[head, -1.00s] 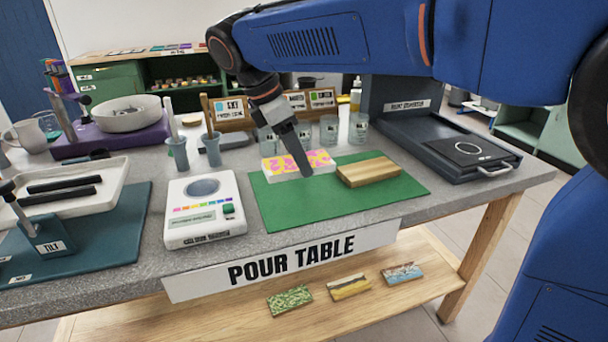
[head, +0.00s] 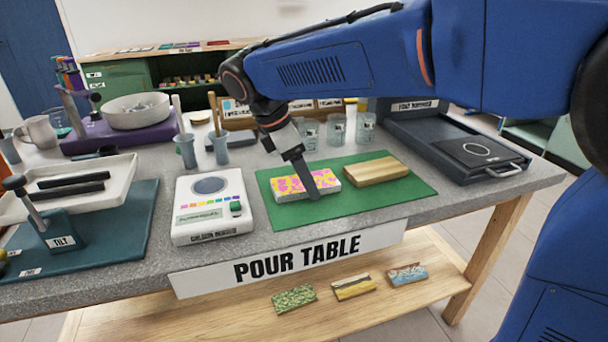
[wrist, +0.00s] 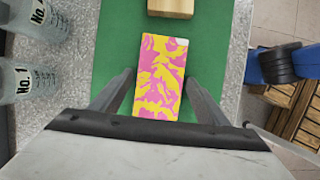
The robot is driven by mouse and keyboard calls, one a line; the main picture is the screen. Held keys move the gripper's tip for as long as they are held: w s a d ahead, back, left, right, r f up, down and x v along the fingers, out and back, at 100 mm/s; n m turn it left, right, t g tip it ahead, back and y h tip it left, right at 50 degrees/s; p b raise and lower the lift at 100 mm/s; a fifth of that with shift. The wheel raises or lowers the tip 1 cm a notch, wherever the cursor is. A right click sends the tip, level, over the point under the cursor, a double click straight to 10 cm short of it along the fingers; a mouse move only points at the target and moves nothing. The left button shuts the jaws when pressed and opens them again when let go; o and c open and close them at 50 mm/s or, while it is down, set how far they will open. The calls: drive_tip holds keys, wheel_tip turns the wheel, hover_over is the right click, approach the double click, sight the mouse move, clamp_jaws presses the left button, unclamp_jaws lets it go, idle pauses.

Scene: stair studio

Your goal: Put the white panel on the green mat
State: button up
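The panel (head: 290,188) has white sides and a top covered in pink and yellow swirls. It lies flat on the left part of the green mat (head: 345,207), left of a bare wooden block. It also shows in the wrist view (wrist: 160,75), over the green mat (wrist: 115,55). My gripper (head: 312,194) is low over the panel. In the wrist view my gripper (wrist: 160,92) is open, with one finger on each side of the panel and a visible gap at both. The panel's near end is hidden by the gripper body.
The wooden block (head: 376,170) sits on the mat's right part. A white scale (head: 213,222) stands left of the mat, and several glass jars (head: 337,130) stand behind it. A dark tray-like station (head: 440,150) is at the right. The mat's front strip is clear.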

drive_tip(key=shift+r, duration=0.1)
drive_tip(key=v, duration=1.2)
drive_tip(key=s+d+f+m+y, duration=0.1)
drive_tip(key=s+d+f+m, duration=0.1)
drive_tip(key=d, duration=0.5)
drive_tip(key=s+d+f+m+y, duration=0.1)
drive_tip(key=s+d+f+m, duration=0.1)
drive_tip(key=d+m, duration=0.2)
drive_tip(key=s+d+f+m, duration=0.3)
drive_tip(key=d+m, duration=0.1)
drive_tip(key=d, duration=0.6)
drive_tip(key=shift+d+f+t+y, duration=0.1)
drive_tip(key=shift+t+y, duration=0.3)
drive_tip(key=s+d+f+m+t+y, duration=0.1)
drive_tip(key=s+d+f+m+t, duration=0.1)
drive_tip(key=s+d+f+m, duration=0.8)
wheel_tip(320, 180, down, 4)
drive_tip(key=shift+s+m+t, duration=0.4)
drive_tip(key=shift+s+m, duration=0.2)
drive_tip(key=shift+s, duration=0.65)
